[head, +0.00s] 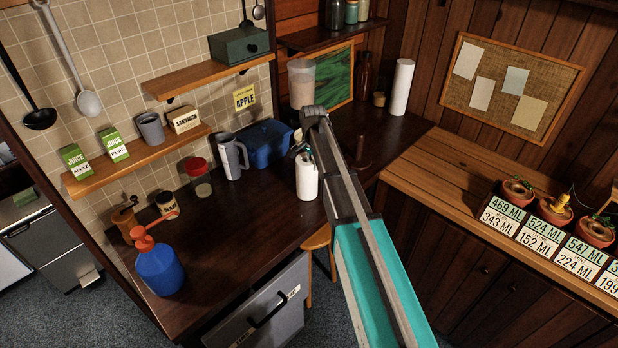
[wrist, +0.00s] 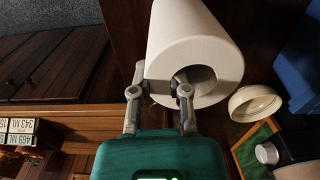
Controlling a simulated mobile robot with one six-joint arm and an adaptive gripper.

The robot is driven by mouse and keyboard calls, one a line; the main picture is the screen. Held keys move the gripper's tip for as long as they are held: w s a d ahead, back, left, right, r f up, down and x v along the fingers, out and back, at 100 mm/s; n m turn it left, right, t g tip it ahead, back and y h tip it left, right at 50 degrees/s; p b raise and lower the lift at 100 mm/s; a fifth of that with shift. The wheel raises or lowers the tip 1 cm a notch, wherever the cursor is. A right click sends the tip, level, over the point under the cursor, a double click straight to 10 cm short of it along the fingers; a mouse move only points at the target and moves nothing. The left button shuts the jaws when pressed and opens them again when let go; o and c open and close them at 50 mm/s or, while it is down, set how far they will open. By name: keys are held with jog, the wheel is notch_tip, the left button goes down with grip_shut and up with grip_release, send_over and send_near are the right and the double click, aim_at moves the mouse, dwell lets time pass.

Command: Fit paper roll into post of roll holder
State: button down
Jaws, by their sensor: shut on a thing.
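The white paper roll (head: 307,182) hangs upright from my gripper (head: 304,150), over the dark counter between the grey pitcher and the roll holder. In the wrist view the roll (wrist: 195,30) shows its open end and hollow core. My gripper (wrist: 160,92) is shut on the roll's wall, with one finger in the core and the other outside. The roll holder (head: 362,160), a dark wooden base with an upright post, stands to the right of the roll, partly beside my arm. Its post looks bare. I cannot tell whether the roll touches the counter.
A blue bin (head: 265,143) and a grey pitcher (head: 231,157) stand left of the roll. A tall white cylinder (head: 402,87) stands at the back corner. A clear container (head: 301,82) stands behind my arm. Potted plants (head: 555,209) line the right counter.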

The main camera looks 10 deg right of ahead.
jog(key=shift+r, duration=0.1)
jog(key=shift+r+p, duration=1.9)
jog(key=shift+p, duration=0.15)
jog(key=shift+s, duration=0.1)
